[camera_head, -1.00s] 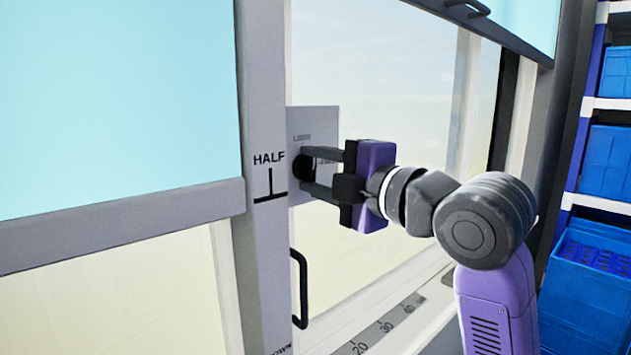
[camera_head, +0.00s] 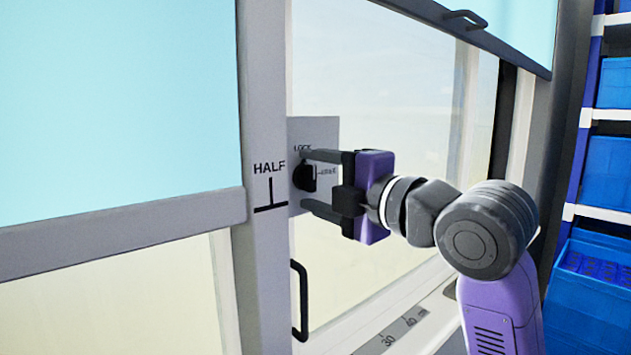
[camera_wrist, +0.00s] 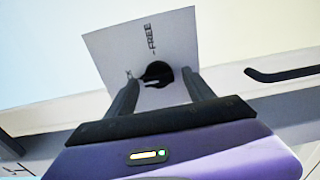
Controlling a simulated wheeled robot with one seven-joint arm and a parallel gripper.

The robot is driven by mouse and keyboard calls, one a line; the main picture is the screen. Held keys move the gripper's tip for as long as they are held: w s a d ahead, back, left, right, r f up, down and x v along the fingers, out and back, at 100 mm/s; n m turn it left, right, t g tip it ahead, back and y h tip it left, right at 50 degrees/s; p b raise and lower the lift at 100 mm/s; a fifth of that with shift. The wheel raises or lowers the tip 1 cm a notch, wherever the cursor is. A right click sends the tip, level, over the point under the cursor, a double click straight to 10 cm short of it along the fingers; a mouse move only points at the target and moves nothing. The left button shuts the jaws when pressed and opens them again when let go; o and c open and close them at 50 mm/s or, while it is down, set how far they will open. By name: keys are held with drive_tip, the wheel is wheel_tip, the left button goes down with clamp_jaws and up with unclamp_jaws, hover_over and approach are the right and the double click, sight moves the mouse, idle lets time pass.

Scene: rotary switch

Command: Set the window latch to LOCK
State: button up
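The window latch is a round black knob (camera_head: 304,178) on a light grey plate (camera_head: 325,130) fixed at the window frame. The plate reads LOCK above the knob and FREE to its right. I cannot tell for sure which mark the knob points at. My gripper (camera_head: 307,181) is open, one finger above the knob and one below, with gaps to it. In the wrist view the knob (camera_wrist: 158,73) and plate (camera_wrist: 105,48) show between and beyond the two open fingers (camera_wrist: 159,82). FREE reads clearly there; the other label is mostly hidden by a finger.
A frame post marked HALF (camera_head: 268,168) stands left of the plate. A black pull handle (camera_head: 300,300) hangs below it. Blue bins (camera_head: 607,170) on a shelf stand at the far right. A numbered scale (camera_head: 400,330) runs along the sill.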

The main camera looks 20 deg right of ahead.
drive_tip(key=v, duration=0.7)
drive_tip(key=shift+s+b, duration=0.35)
drive_tip(key=shift+b, duration=0.05)
drive_tip(key=shift+d+r, duration=0.1)
